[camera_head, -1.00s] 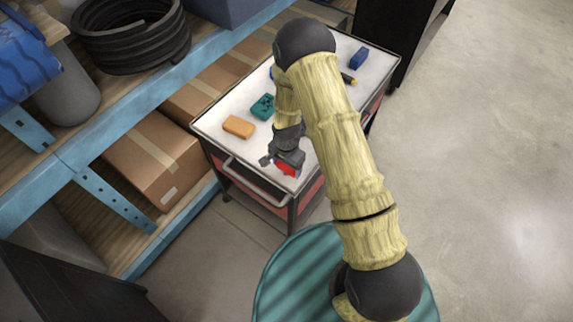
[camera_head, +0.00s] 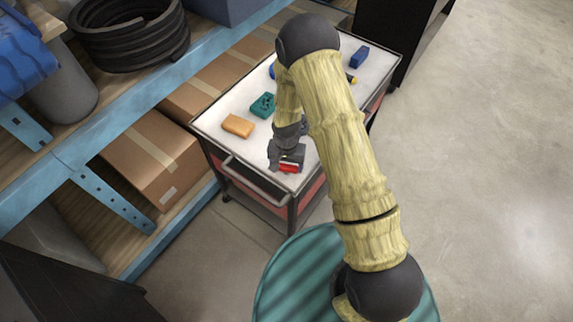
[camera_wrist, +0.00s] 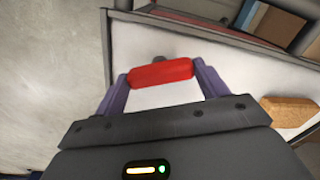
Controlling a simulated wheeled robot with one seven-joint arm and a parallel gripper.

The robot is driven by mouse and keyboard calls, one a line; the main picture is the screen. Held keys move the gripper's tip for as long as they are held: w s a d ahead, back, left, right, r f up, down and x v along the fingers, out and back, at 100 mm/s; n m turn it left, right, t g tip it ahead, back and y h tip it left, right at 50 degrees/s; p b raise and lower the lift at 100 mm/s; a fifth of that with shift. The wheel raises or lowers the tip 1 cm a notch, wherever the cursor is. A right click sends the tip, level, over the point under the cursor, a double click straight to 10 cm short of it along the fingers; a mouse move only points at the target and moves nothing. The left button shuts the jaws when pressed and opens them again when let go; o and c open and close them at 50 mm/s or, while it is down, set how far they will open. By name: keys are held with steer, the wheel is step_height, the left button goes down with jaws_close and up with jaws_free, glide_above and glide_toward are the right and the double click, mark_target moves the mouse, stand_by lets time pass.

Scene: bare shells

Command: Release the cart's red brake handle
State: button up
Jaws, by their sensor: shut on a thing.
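The red brake handle (camera_wrist: 160,73) lies between the two fingers of my gripper (camera_wrist: 163,82) in the wrist view, one finger at each end. My gripper is shut on it. In the head view my gripper (camera_head: 286,160) is at the front corner of the cart, over the white top (camera_head: 222,110). A small part of the red handle (camera_head: 289,168) shows below it. The handle's mount is mostly hidden by my gripper.
An orange block (camera_head: 238,126), a teal part (camera_head: 262,105) and a blue block (camera_head: 359,57) lie on the cart top. A blue shelf with cardboard boxes (camera_head: 150,158) stands close on the left. The floor at right is clear.

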mark_target(286, 166)
steer(key=n+b, duration=0.1)
steer(key=n, duration=0.5)
steer(key=shift+n, duration=0.3)
steer(key=n, duration=0.6)
steer(key=shift+n, duration=0.3)
steer(key=o, duration=1)
steer(key=shift+r, duration=0.1)
step_height(286, 166, up, 17)
steer(key=shift+r+b, duration=0.15)
steer(key=shift+b, duration=0.2)
